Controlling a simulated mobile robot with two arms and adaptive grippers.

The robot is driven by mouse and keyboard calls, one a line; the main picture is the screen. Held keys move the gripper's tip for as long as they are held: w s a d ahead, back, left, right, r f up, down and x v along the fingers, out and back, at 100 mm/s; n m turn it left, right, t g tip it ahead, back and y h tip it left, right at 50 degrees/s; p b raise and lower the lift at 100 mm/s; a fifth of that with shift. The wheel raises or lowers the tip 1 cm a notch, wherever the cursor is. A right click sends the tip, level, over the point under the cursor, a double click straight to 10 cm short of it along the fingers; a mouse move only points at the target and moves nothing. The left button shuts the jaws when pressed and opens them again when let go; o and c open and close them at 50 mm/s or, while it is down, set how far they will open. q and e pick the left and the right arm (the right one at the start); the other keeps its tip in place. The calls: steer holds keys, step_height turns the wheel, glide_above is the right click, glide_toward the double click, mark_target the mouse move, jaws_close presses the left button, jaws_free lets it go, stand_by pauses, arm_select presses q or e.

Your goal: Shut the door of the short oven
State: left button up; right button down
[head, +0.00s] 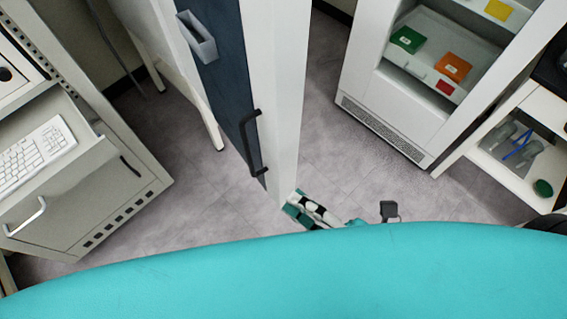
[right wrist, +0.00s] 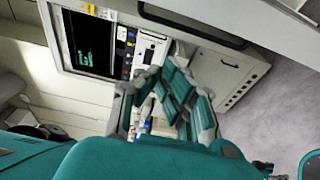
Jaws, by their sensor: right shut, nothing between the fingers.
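A tall door-like panel with a dark blue face (head: 222,75), a black bar handle (head: 251,145) and a thick white edge stands upright in the middle of the head view. I cannot tell for sure whether it is the short oven's door. My right gripper (head: 293,210), teal and grey, is at the foot of the white edge in the picture; I cannot tell whether it touches. In the right wrist view its fingers (right wrist: 176,112) are shut and empty, with a black screen and control panel (right wrist: 90,45) beyond. My left gripper is not in view.
A grey cabinet with a keyboard (head: 35,155) on its drawer stands at left. A white open-shelved cabinet (head: 385,115) with coloured boxes stands at right, beside a low shelf (head: 500,165). Grey floor (head: 330,130) shows between. My teal body covers the bottom.

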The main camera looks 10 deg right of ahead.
steer(key=p+x, duration=0.6)
steer(key=x, duration=0.5)
steer(key=shift+w+d+b, duration=0.15)
steer(key=shift+w+d, duration=0.05)
steer(key=shift+d, duration=0.5)
steer(key=shift+w+d+b, duration=0.2)
steer(key=shift+w+d, duration=0.05)
steer(key=shift+d, duration=0.5)
steer(key=shift+w+d+b, duration=0.15)
steer(key=shift+w+d, duration=0.05)
steer(key=shift+d, duration=0.5)
